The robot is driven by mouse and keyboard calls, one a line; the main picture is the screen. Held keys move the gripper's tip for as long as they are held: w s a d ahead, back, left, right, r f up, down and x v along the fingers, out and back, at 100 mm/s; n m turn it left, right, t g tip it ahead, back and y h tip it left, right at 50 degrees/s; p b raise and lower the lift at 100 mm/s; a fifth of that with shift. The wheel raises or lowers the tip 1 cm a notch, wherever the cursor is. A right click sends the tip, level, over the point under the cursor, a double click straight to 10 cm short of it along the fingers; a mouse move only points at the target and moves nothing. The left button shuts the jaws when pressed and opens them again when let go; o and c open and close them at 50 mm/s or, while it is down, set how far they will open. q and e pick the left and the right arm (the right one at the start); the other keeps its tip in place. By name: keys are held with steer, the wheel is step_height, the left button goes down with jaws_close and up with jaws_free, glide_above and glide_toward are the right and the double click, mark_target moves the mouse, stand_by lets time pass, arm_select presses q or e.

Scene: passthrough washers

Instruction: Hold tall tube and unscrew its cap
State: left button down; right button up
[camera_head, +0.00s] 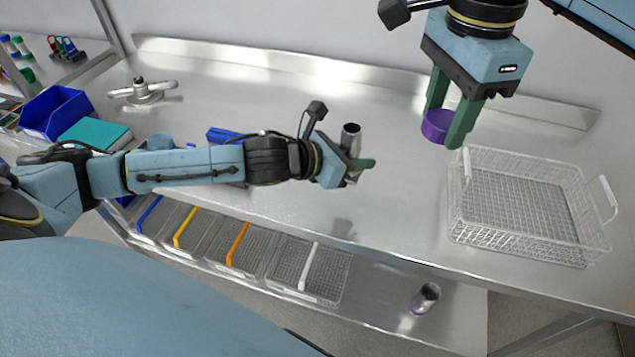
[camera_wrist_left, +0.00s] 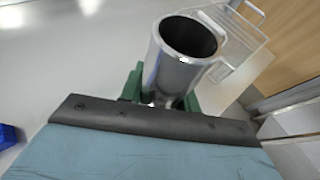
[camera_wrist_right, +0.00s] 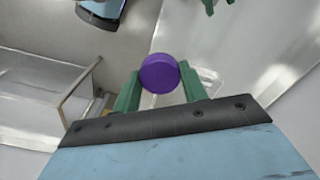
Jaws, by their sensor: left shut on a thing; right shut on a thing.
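A tall metal tube (camera_head: 350,138) with an open top is held upright in my left gripper (camera_head: 358,165). In the left wrist view the tube (camera_wrist_left: 178,58) stands between the green fingers, its dark hollow mouth showing. My right gripper (camera_head: 455,118) is shut on a purple cap (camera_head: 437,126). It holds the cap in the air, right of the tube and clear of it. In the right wrist view the purple cap (camera_wrist_right: 159,73) sits between the green fingertips.
A white wire basket (camera_head: 525,205) stands on the steel table (camera_head: 290,110) at the right. A metal tap-like fitting (camera_head: 142,92) and a blue bin (camera_head: 55,112) are at the left. Several trays (camera_head: 243,247) and another metal tube (camera_head: 425,298) are on the lower shelf.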

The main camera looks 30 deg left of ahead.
arm_select(q)
steer(key=shift+n+y, duration=0.3)
steer(key=shift+y, duration=0.1)
steer(key=a+f, duration=0.1)
steer(key=a, duration=0.2)
steer(key=w+a+f, duration=0.1)
steer(key=a+f, duration=0.1)
steer(key=a+f+b, duration=0.1)
steer(key=a+f, duration=0.1)
steer(key=a, duration=0.1)
steer(key=shift+w+a+f, duration=0.2)
steer(key=shift+a, duration=0.1)
arm_select(e)
steer(key=shift+f, duration=0.6)
arm_select(q)
steer(key=shift+f+b, duration=0.4)
steer(key=shift+f, duration=1.95)
arm_select(e)
steer(key=shift+f, duration=0.3)
arm_select(q)
steer(key=c, duration=1)
jaws_free()
steer(key=shift+f, duration=0.15)
arm_select(e)
steer(key=shift+f, duration=0.1)
